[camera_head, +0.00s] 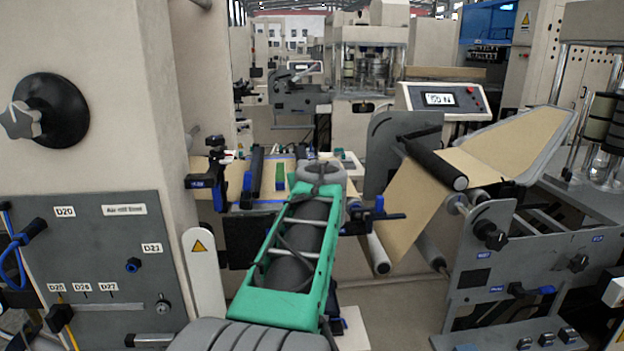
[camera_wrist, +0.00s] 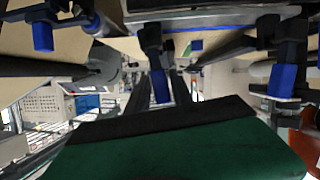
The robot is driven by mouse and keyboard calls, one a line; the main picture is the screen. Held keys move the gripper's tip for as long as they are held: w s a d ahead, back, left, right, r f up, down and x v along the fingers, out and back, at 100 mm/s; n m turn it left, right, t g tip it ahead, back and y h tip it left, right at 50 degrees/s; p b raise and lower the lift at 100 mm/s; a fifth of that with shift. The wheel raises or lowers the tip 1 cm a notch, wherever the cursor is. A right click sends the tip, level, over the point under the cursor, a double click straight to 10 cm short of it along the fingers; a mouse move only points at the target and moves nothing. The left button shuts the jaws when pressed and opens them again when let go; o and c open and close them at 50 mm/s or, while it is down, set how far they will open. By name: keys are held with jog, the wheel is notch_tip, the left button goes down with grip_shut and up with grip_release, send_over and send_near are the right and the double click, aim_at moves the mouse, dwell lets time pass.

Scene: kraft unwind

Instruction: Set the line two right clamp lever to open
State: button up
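A black clamp with a blue lever (camera_head: 379,205) shows at the right end of the bench beyond my green arm; it seems to be the right clamp. A similar clamp with blue parts (camera_head: 217,170) stands at the left end. In the wrist view several black parts with blue ends hang in the upper half, one near the middle (camera_wrist: 161,86) and one at the right (camera_wrist: 284,80). I cannot tell which of them is the right clamp's lever or its exact position. My gripper's fingers are hidden behind my arm in the head view and cannot be made out surely in the wrist view.
Brown web (camera_head: 415,205) runs down over rollers right of my arm. A grey machine frame (camera_head: 500,260) with knobs stands at the right. A grey panel (camera_head: 95,265) with labels and a white guard (camera_head: 203,272) stand at the left. A display console (camera_head: 441,99) stands behind.

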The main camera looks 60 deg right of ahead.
jog(key=shift+o, duration=1.1)
jog(key=b+v, duration=0.1)
jog(key=v, duration=0.7)
jog(key=shift+w, duration=0.1)
